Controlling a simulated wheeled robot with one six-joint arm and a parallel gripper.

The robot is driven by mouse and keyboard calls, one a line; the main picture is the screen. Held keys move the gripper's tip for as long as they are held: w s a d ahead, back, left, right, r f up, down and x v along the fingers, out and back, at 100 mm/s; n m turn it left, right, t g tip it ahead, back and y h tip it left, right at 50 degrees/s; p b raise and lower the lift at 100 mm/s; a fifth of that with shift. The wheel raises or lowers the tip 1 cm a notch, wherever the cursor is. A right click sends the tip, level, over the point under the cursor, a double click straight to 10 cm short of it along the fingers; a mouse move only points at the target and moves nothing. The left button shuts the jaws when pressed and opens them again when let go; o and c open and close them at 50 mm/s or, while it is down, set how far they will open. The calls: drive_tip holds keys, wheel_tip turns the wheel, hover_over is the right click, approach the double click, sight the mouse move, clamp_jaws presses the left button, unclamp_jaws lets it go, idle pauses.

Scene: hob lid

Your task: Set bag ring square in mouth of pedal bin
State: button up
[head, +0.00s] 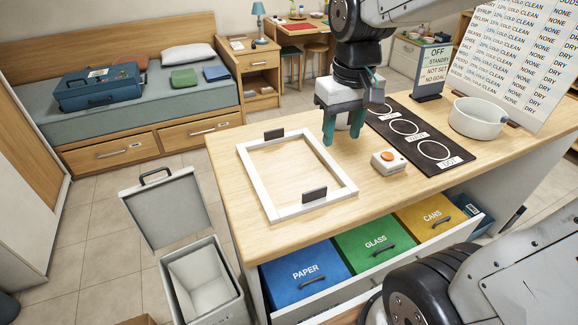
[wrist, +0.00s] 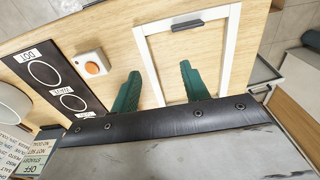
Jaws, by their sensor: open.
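The bag ring (head: 244,165) is a white rectangular frame with two dark upright tabs on opposite sides. It lies flat on the wooden counter, and part of it shows in the wrist view (wrist: 187,25). The pedal bin (head: 201,283) stands on the floor at the left front of the counter. Its lid (head: 166,210) is raised and its pale mouth is open and clear. My gripper (head: 342,137) is open and empty above the counter, right of the ring. In the wrist view, one green finger overlaps the ring's opening and the other lies outside it.
A white box with an orange button (head: 389,161) and a black hob (head: 421,140) lie right of the ring. A white pot (head: 478,118) stands farther right. An open drawer with labelled bins (head: 305,275) juts out below the counter, near the pedal bin.

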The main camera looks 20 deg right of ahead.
approach(327, 157)
drive_tip(key=shift+w+a+f+g, duration=0.1)
drive_tip(key=shift+a+f+g, duration=0.2)
drive_tip(key=f, duration=0.8)
drive_tip(key=shift+w+d, duration=0.25)
drive_tip(key=shift+d, duration=0.15)
clamp_jaws()
